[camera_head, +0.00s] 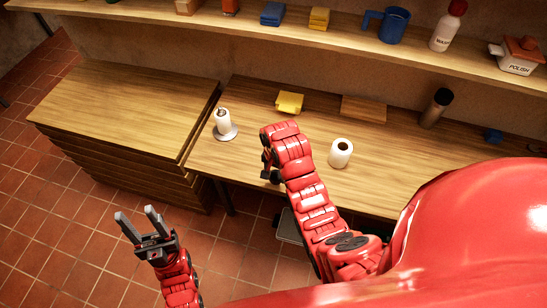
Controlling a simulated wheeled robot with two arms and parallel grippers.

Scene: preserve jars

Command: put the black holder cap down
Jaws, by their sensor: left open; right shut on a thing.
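My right gripper (267,168) is over the front part of the wooden counter (250,160), at the end of the red arm. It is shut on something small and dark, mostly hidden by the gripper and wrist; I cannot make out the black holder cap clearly. A holder (227,132) with a round grey base and a white roll around its post stands upright on the counter, left of my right gripper and apart from it. A loose white roll (341,153) stands upright right of my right arm. My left gripper (137,219) is open and empty, low over the tiled floor.
A yellow cloth (289,102), a wooden board (364,108), a dark bottle (435,107) and a small blue thing (493,136) are along the counter's back. A shelf (330,40) above bears several items. A wooden cabinet (125,105) stands left. Counter around the holder is clear.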

